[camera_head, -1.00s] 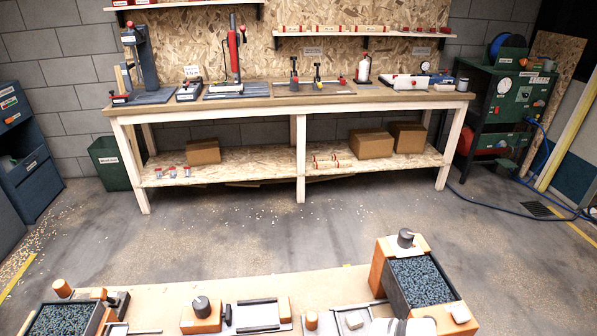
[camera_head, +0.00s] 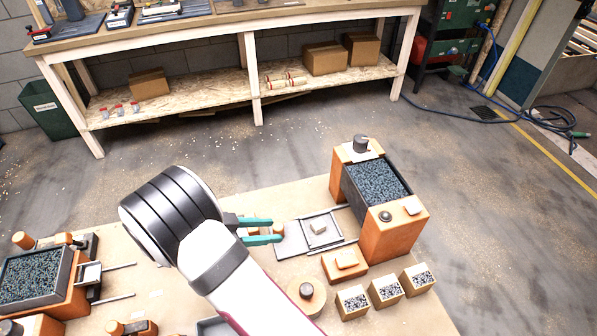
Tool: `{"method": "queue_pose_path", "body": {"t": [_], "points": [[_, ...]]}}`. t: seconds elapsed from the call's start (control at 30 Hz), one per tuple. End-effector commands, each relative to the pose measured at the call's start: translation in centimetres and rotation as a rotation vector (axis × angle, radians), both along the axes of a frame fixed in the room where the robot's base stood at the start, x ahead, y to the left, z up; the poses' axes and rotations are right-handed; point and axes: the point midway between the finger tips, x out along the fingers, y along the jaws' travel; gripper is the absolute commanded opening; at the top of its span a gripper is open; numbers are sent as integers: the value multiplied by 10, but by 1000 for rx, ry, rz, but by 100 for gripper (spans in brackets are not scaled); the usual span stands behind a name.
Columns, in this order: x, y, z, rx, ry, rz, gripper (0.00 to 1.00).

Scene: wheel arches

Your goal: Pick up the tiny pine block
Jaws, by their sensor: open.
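My gripper (camera_head: 273,231) is open, with two teal fingers pointing right over the board. An orange peg shows between or just behind the fingertips; I cannot tell whether they touch it. Small pale blocks are in view: one (camera_head: 318,227) on a grey plate to the right of the fingers, one (camera_head: 346,259) on a low orange block, and one (camera_head: 412,206) on the corner of a tall orange block. I cannot tell for sure which is the tiny pine block. My arm hides part of the board.
Granule-filled bins stand at the right (camera_head: 377,181) and left (camera_head: 31,276). Several small wooden cubes with speckled tops (camera_head: 384,290) line the front right, beside a round wooden piece (camera_head: 306,293). A workbench (camera_head: 250,76) stands behind, across open floor.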

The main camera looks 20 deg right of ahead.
Motion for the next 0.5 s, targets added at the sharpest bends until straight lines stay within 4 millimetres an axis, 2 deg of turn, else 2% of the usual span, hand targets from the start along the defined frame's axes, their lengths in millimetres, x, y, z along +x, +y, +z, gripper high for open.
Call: {"method": "queue_pose_path", "body": {"t": [0.07,0.13,0.33,0.5], "points": [[7,5,-11,-22,-54,12,46],[11,-2,-17,-28,-73,12,46],[19,-53,-45,-27,-70,8,46],[25,-79,-60,-25,-70,9,46]]}}
